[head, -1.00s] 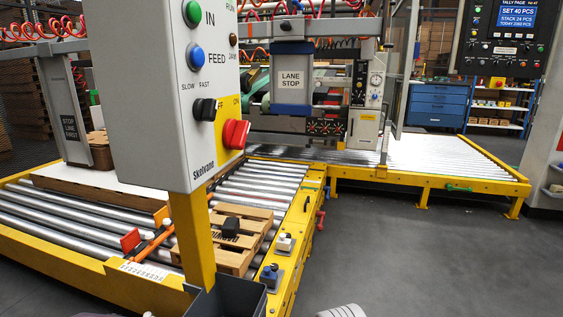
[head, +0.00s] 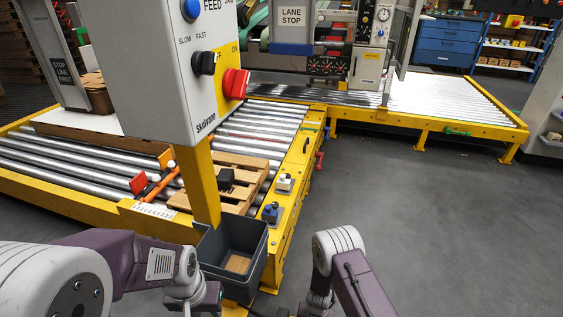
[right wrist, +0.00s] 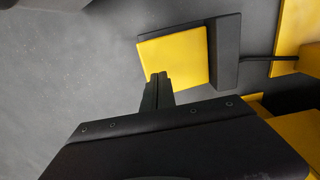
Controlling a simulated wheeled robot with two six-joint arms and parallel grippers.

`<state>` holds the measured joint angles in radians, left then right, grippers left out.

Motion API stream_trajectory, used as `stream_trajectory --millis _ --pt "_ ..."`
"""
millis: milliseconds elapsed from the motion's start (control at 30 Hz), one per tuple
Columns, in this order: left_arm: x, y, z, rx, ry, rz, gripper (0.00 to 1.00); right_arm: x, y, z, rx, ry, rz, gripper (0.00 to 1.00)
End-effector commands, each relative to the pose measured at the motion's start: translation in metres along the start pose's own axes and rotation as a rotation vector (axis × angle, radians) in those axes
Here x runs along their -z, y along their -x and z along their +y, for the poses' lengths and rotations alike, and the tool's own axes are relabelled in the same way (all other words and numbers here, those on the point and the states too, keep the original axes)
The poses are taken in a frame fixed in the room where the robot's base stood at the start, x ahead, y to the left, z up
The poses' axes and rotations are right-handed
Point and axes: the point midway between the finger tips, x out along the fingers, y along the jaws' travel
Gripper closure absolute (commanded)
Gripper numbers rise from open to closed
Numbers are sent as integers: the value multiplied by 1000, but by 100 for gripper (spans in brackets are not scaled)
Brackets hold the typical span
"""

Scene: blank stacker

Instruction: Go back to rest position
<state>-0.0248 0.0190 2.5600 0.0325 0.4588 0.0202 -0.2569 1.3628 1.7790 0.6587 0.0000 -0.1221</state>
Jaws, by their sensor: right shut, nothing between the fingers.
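In the right wrist view my right gripper (right wrist: 158,82) is shut and empty, its dark fingers together. It points toward a flat yellow pad (right wrist: 180,55) with a dark edge; I cannot tell whether they touch. In the head view my right arm hangs at the bottom centre, bent downward over the floor. My left arm comes in from the left, bent down at the bottom beside the grey bin. The left gripper is not visible, lying below the frame's edge.
The grey control box (head: 165,70) on a yellow post stands close in front. A grey bin (head: 262,270) hangs at its foot. A roller conveyor (head: 262,120) with a wooden pallet (head: 240,165) lies behind. Floor (head: 440,220) at right is open.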

Motion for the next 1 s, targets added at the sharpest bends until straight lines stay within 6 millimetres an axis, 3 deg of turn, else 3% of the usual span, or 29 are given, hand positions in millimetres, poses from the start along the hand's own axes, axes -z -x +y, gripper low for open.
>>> stream_trajectory --millis 33,233,500,567,633,667,733,833,900,1000 --pt "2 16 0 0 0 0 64 0 16 0 0 0 0 100" --pt "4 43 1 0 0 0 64 0 44 0 0 0 0 100" --pt "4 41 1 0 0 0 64 0 41 0 0 0 0 100" --pt "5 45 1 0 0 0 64 3 47 1 3 -8 5 100" --pt "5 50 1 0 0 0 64 22 65 -5 23 -20 40 100" --pt "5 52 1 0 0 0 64 34 78 -9 37 -27 65 100" --pt "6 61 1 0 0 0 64 70 123 -19 79 -49 141 100" --pt "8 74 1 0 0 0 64 112 211 -23 136 -57 255 100" --pt "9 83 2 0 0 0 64 125 275 -18 165 -39 314 100" --pt "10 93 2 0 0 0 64 120 350 -4 187 1 363 100"
